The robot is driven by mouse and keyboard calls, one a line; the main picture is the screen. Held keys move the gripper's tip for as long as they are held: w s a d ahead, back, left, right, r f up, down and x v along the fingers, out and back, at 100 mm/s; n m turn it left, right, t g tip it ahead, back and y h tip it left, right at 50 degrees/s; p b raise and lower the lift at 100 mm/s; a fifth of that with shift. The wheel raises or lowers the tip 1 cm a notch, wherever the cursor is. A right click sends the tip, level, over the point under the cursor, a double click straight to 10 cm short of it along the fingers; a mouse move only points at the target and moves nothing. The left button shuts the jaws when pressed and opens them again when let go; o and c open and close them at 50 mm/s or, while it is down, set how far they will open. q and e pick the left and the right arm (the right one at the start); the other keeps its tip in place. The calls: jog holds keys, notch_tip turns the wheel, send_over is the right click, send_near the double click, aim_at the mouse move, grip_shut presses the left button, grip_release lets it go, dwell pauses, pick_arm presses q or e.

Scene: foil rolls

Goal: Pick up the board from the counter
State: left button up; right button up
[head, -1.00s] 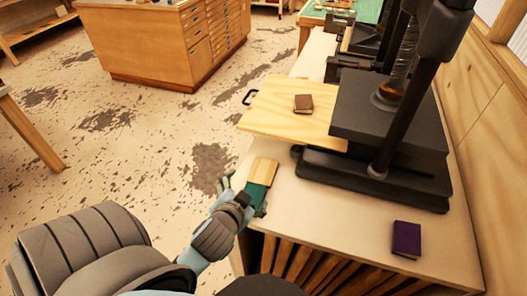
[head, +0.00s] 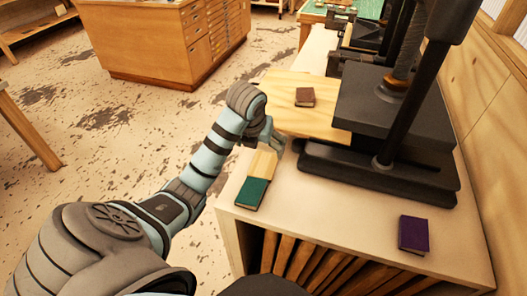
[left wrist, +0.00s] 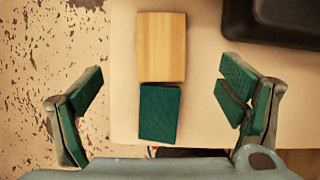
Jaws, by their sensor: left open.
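A small pale wooden board (head: 262,163) lies flat on the counter (head: 320,212) near its left edge. In the left wrist view the board (left wrist: 161,45) is upper middle, end to end with a dark green book (left wrist: 159,112), which also shows in the head view (head: 252,193). My left gripper (head: 265,140) is above the counter by the board's far end and partly hides it. In the left wrist view the left gripper (left wrist: 161,86) is open and empty, its fingers spread on either side, apart from board and book. My right gripper is out of view.
A black press (head: 385,180) stands on the counter, with a larger plywood panel (head: 290,118) jutting left from it and a brown book (head: 305,97) on that. A purple book (head: 413,235) lies at the front right. The counter between is clear.

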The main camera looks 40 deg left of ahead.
pick_arm(q)
jog(key=b, duration=0.5)
send_over(265, 163)
jog(key=s+d, duration=0.1)
jog(key=s, duration=0.1)
notch_tip(265, 163, down, 6)
jog(key=shift+s+f, duration=0.1)
jog(key=shift+s, duration=0.05)
jog(key=shift+w+a+f, duration=0.1)
jog(key=shift+w, duration=0.1)
jog(key=b+x, duration=0.1)
jog(key=x, duration=0.2)
jog(key=shift+w+a+f, duration=0.1)
jog(key=shift+a+f, duration=0.05)
jog(key=shift+f, duration=0.15)
jog(key=shift+w+a+f, duration=0.1)
jog(key=shift+w+f, duration=0.15)
jog(key=shift+f, duration=0.05)
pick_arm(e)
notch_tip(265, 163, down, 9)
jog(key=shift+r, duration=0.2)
pick_arm(q)
jog(key=shift+f, duration=0.25)
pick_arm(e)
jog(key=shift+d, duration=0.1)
pick_arm(q)
jog(key=shift+c, duration=0.2)
jog(key=shift+s, duration=0.15)
jog(key=c, duration=1.2)
